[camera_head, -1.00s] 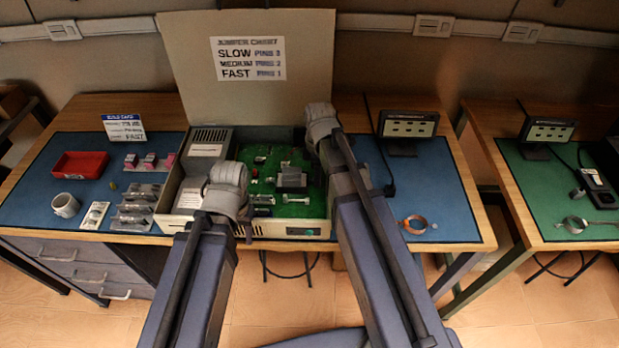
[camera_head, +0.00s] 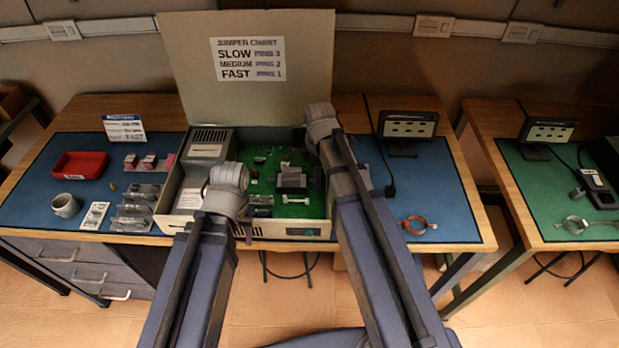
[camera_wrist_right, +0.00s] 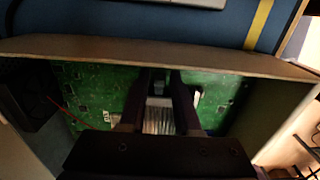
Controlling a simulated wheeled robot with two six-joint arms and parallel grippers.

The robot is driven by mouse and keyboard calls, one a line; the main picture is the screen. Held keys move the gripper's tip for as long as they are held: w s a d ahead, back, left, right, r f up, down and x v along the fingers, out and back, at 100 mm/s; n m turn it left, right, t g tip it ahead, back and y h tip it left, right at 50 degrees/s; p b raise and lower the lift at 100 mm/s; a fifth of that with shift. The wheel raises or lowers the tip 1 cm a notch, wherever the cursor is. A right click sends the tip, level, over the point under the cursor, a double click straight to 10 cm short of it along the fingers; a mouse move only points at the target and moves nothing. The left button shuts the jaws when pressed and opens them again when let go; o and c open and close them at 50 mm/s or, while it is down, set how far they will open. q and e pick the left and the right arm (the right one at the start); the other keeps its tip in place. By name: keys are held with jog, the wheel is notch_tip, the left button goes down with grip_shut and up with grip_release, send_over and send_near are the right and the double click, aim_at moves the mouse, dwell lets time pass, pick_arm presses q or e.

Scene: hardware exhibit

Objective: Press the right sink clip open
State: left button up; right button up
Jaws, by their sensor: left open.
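In the right wrist view my right gripper (camera_wrist_right: 162,76) reaches down into the open case, its two dark fingers apart. A silver finned heat sink (camera_wrist_right: 158,122) shows between and below the fingers. A small grey part (camera_wrist_right: 158,88), possibly its clip, lies between the fingertips; whether they touch it I cannot tell. In the head view my right forearm hides these fingers and part of the board. The green circuit board (camera_head: 308,211) lies in the beige case (camera_head: 272,229). My left gripper (camera_head: 247,232) is at the case's front left, mostly hidden by its wrist.
The case lid (camera_head: 200,50) stands upright behind, with a jumper chart (camera_head: 248,59). A red tray (camera_head: 80,166), a mug (camera_head: 65,205) and metal parts (camera_head: 135,212) lie left. A display (camera_head: 407,128) and copper ring (camera_head: 415,224) are right. Blue mat (camera_head: 440,185) is mostly free there.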

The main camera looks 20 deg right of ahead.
jog(key=shift+r+p, duration=3.55)
jog(key=shift+f, duration=0.1)
